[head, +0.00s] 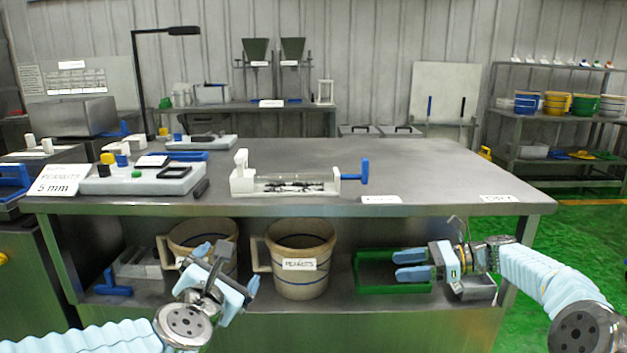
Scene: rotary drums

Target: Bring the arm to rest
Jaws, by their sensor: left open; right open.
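My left gripper (226,268) is open and empty in the lower left of the head view, in front of the buckets on the lower shelf. My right gripper (394,266) is open, its two light-blue fingers pointing left. It overlaps the green tray (368,288) in the picture; whether it touches the tray I cannot tell. Both arms come in from the lower corners in light-blue sleeves.
Below are a bucket labelled peanuts (301,281), another bucket (190,238) and a grey tray (473,287).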

